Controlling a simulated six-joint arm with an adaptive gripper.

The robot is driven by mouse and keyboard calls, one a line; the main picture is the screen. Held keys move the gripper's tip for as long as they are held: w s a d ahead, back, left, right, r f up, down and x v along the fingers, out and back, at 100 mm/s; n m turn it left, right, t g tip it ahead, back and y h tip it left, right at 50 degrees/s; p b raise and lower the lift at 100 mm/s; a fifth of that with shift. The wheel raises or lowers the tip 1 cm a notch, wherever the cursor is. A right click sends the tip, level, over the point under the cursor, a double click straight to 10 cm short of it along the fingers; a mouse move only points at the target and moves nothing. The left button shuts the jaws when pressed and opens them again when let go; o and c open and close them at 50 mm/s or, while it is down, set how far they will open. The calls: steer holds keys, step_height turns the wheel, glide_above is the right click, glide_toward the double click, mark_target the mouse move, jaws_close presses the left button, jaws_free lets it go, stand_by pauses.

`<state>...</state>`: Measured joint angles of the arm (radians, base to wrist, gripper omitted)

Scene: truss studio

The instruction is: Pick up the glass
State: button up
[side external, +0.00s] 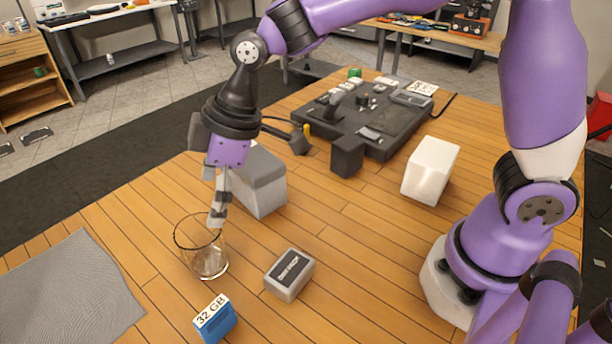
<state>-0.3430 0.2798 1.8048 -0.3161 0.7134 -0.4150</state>
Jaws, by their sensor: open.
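The glass (207,262) is a clear tumbler with a dark rim, standing upright on the wooden table at the lower left. My gripper (217,212) points down just above the glass, at the right part of its rim. Its fingers look grey and white and are seen almost edge-on, so the gap between them is hard to see. The fingertips overlap the rim in the picture; I cannot tell whether they are inside, above or behind it. The gripper is open and holds nothing visible.
A blue 32 GB card (215,320) and a small grey box (289,274) stand near the glass. A larger grey box (262,182) is close behind my gripper. A grey cloth (65,290) lies left. A white block (431,170) and a black workstation (375,118) stand farther back.

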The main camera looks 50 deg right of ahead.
mark_target(199, 248)
steer(key=x, duration=1)
steer(key=shift+s+a+f, duration=0.2)
steer(key=shift+a+f, duration=0.05)
steer(key=shift+f, duration=0.05)
steer(key=c, duration=1.1)
